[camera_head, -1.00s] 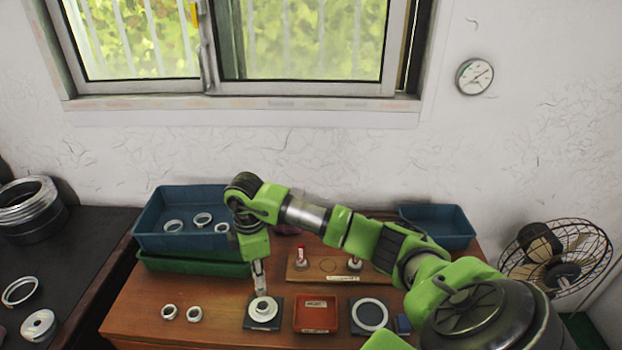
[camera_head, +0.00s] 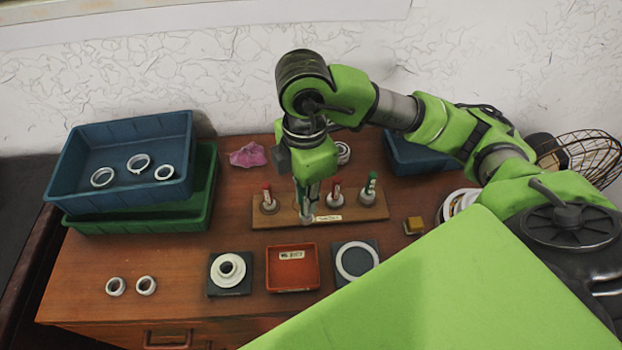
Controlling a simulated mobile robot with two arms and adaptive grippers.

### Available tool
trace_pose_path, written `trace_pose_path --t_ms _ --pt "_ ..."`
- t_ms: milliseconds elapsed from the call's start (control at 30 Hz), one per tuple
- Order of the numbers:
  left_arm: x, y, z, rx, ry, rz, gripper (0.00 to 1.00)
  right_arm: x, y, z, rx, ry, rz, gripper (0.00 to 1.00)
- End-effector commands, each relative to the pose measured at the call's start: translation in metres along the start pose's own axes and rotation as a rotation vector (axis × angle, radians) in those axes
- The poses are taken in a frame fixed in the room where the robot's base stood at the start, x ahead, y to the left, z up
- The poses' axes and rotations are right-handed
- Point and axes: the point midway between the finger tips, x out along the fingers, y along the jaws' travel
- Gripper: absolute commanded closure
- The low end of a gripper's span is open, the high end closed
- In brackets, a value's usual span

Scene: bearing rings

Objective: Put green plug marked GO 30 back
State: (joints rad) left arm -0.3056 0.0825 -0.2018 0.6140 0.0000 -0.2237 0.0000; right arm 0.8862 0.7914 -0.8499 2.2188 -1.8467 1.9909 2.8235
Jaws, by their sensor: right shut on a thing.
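My right gripper (camera_head: 310,185) points down over the wooden rack (camera_head: 284,221), shut on a plug (camera_head: 307,216). The plug is upright, with a greenish handle partly hidden between the fingers and a pale grey lower end. That end is at the rack, between two standing red-handled plugs, one to the left (camera_head: 268,202) and one to the right (camera_head: 335,198). I cannot tell whether it is seated or just above. Another green-handled plug (camera_head: 369,190) stands at the rack's right end. Plug markings are too small to read. My left gripper is not in view.
In front are a dark pad (camera_head: 240,288) with a stepped white ring, a red tray (camera_head: 291,281) and a pad with a flat ring (camera_head: 357,260). Two small rings (camera_head: 146,285) lie front left. A blue bin (camera_head: 77,177) sits on a green one (camera_head: 205,217). A pink cloth (camera_head: 249,155) lies behind.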

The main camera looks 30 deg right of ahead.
Motion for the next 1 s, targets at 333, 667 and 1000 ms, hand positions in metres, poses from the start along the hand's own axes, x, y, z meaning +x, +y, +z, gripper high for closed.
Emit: trace_pose_path --t_ms 333,667,1000 --pt "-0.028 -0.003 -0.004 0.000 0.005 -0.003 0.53 0.042 0.075 0.030 0.006 0.000 -0.005 1.00" --pt "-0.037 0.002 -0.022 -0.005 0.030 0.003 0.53 0.081 0.105 0.041 0.001 0.001 0.001 1.00" --pt "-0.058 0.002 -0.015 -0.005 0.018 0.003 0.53 0.117 0.110 0.043 0.002 0.000 0.000 1.00"
